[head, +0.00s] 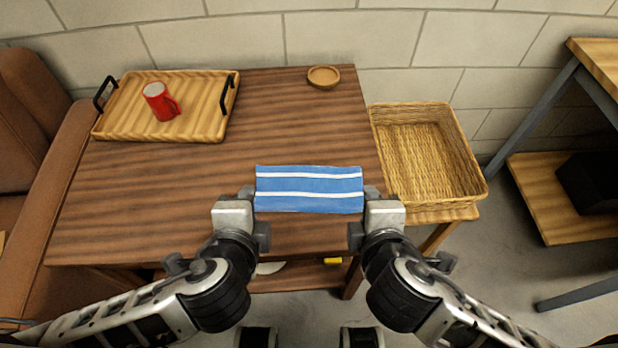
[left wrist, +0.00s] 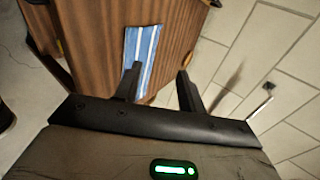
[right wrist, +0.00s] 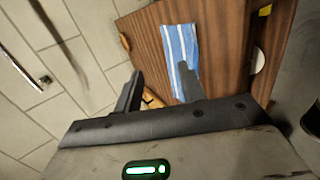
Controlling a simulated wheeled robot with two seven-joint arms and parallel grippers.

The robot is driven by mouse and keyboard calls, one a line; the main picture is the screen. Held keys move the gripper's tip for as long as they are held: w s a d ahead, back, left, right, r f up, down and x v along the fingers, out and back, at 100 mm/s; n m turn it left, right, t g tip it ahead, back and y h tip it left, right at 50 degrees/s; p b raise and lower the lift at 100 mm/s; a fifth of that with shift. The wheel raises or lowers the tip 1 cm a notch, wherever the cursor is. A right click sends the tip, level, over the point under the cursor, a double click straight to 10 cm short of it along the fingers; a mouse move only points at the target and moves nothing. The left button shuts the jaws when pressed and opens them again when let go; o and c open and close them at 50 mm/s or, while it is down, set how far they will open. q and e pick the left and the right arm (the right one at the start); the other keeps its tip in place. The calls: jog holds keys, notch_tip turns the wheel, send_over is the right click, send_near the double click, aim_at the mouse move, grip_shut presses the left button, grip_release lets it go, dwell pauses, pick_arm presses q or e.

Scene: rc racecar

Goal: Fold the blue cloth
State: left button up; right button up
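The blue cloth (head: 308,202) with white stripes lies as a wide, flat rectangle near the front of the brown table; I cannot tell how many layers it has. My left gripper (head: 254,214) is open and empty at its left end. My right gripper (head: 364,214) is open and empty at its right end. The left wrist view shows the cloth (left wrist: 141,42) beyond one finger of the open left gripper (left wrist: 158,80). The right wrist view shows the cloth (right wrist: 180,40) beyond one finger of the open right gripper (right wrist: 158,80). Contact is unclear.
A wooden tray (head: 205,128) with a red mug (head: 158,101) is at the table's back left. A small wooden bowl (head: 323,77) is at the back. A wicker basket (head: 425,160) stands right of the table (head: 180,215). The tabletop behind the cloth is clear.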

dwell(0.4)
